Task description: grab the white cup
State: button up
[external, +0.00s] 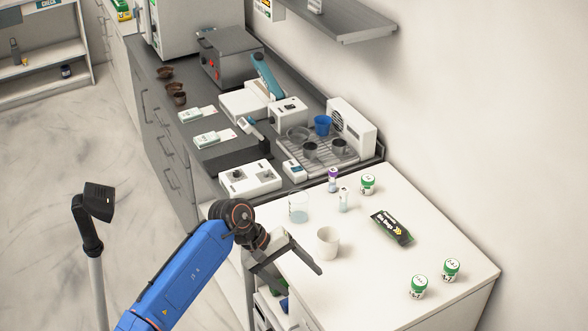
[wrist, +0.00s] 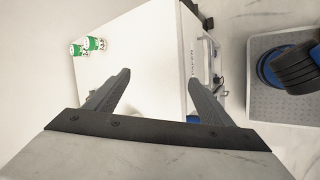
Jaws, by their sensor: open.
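The white cup (external: 327,243) stands upright on the white table (external: 355,285), near its left edge in the external view. My gripper (external: 290,264) is just left of the cup and nearer the camera, apart from it as far as I can tell.
A clear beaker (external: 298,208) stands behind the cup. A black packet (external: 392,228) lies to its right. Green-lidded jars (external: 418,287) stand at the front right; two show in the wrist view (wrist: 95,44). A grey counter (external: 225,152) with devices lies behind.

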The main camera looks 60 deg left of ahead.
jog(key=w+a+r+n+t+y, duration=0.15)
jog(key=a+n+t, duration=0.25)
jog(key=a+n, duration=0.45)
jog(key=w+a+r+n+t, duration=0.2)
jog(key=w+a+n+t, duration=0.3)
jog(key=n, duration=0.6)
send_near(319, 240)
jog(key=shift+g+h, duration=0.25)
jog(key=shift+g, duration=0.25)
jog(key=shift+a+r+x, duration=0.15)
jog(key=shift+r+x, duration=0.05)
jog(key=shift+x, duration=2.35)
jog(key=shift+a+r+x, duration=0.1)
jog(key=shift+r+x, duration=0.05)
jog(key=shift+x, duration=2.45)
jog(key=shift+a+r+x, duration=0.1)
jog(key=shift+a+x, duration=0.05)
jog(key=shift+x, duration=1.05)
jog(key=shift+a+r+x, duration=0.1)
jog(key=shift+a+x, duration=0.05)
jog(key=shift+x, duration=1)
jog(key=shift+a+r+x, duration=0.1)
jog(key=shift+a+x, duration=0.05)
jog(key=shift+x, duration=1.05)
jog(key=shift+w, duration=0.2)
jog(key=c, duration=1.1)
